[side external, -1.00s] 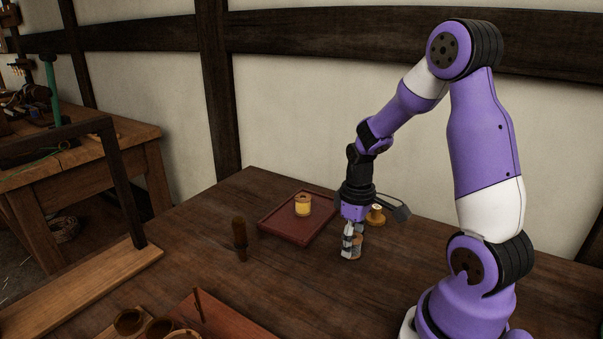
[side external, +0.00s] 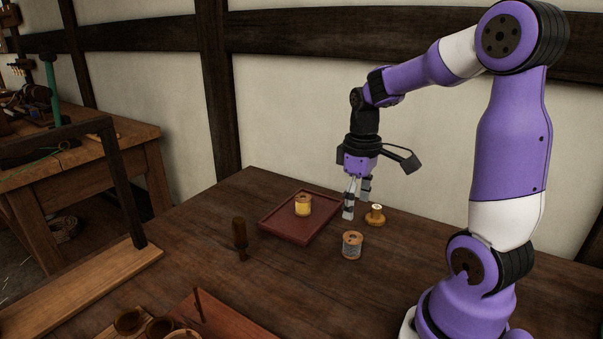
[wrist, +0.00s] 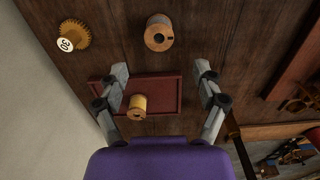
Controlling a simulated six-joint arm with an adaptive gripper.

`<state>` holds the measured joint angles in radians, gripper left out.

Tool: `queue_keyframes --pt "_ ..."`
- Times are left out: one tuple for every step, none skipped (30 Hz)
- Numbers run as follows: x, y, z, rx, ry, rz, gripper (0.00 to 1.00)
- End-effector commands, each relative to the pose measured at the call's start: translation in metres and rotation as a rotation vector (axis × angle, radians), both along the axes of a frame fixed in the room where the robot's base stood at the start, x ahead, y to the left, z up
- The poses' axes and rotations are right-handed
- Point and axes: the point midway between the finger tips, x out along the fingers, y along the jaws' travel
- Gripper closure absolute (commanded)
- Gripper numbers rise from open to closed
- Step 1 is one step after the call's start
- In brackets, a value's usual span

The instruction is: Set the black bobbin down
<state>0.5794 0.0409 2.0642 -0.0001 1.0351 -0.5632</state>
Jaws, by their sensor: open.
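A wooden bobbin (side external: 352,246) with grey thread stands upright on the bare table, right of the tray; no plainly black bobbin shows. It also shows in the wrist view (wrist: 159,33), seen from above, beyond the fingertips. My gripper (side external: 356,206) is open and empty, above and behind this bobbin and clear of it. In the wrist view its fingers (wrist: 161,70) are spread apart with nothing between the tips.
A yellow bobbin (side external: 303,205) stands on the dark red tray (side external: 284,232). A brass toothed piece (side external: 375,216) marked 30 is behind the grey bobbin. A dark wooden-handled tool (side external: 240,236) stands left of the tray. Cups (side external: 129,320) are at the front left.

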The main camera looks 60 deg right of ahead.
Motion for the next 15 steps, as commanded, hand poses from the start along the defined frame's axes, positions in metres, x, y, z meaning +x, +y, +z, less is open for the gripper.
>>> queue_keyframes --pt "0.001 0.002 0.005 -0.003 -0.006 0.002 0.22" --pt "0.001 0.005 0.009 -0.008 -0.013 0.004 0.22" --pt "0.003 0.011 0.014 -0.017 -0.030 0.008 0.22" --pt "0.004 0.018 0.019 -0.028 -0.049 0.010 0.22" --pt "0.005 0.027 0.024 -0.038 -0.072 0.013 0.22" --pt "0.006 0.040 0.031 -0.053 -0.112 0.018 0.22" --pt "0.006 0.051 0.036 -0.061 -0.146 0.021 0.22" --pt "0.005 0.062 0.041 -0.068 -0.182 0.022 0.22" --pt "0.004 0.077 0.047 -0.072 -0.230 0.025 0.22" --pt "0.002 0.087 0.051 -0.071 -0.266 0.024 0.22" --pt "0.000 0.096 0.054 -0.068 -0.301 0.025 0.22" --pt "-0.003 0.108 0.057 -0.061 -0.344 0.025 0.22" --pt "-0.006 0.115 0.059 -0.053 -0.373 0.025 0.22" --pt "-0.008 0.122 0.061 -0.044 -0.400 0.024 0.22" --pt "-0.011 0.129 0.062 -0.033 -0.430 0.024 0.22"
